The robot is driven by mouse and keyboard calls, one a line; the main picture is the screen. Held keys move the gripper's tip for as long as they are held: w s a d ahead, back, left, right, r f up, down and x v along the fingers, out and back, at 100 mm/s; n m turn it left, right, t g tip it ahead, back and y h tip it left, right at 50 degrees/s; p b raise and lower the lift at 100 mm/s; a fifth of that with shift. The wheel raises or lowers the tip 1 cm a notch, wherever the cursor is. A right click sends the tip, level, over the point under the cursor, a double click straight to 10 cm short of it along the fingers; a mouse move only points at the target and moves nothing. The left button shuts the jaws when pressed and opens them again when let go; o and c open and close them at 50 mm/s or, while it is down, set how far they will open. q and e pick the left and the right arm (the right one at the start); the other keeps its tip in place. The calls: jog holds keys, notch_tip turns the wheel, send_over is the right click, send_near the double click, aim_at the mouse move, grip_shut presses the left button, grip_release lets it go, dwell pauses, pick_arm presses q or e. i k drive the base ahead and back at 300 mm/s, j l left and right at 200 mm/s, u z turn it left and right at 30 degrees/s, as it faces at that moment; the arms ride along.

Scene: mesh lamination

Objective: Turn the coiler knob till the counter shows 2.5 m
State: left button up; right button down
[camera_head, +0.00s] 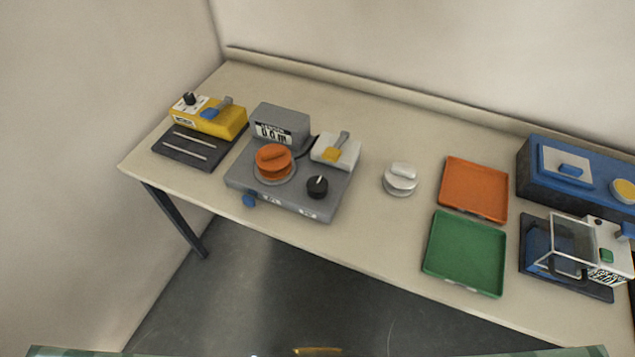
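The grey coiler (242,180) stands on the left half of the table. Its counter (271,132), on the raised grey housing at the back, appears to read 0.0 m, though the digits are small. The round black knob (317,187) is at the coiler's right front, with a pale mark on top. An orange spool (273,161) sits on the coiler left of the knob. Neither of my grippers shows in the head view, so nothing is seen touching the knob.
A yellow device (222,122) is at left. A white lidded object (401,178), orange tray (474,187), green tray (464,253) and blue machine (535,160) are to the right. The front table edge is clear.

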aim_at(316, 185)
jog(key=k+j+z, duration=0.1)
jog(key=z, duration=0.3)
jog(key=k+j+z, duration=0.15)
jog(key=j+z, duration=0.25)
jog(key=k+z, duration=0.2)
jog(key=z, duration=0.2)
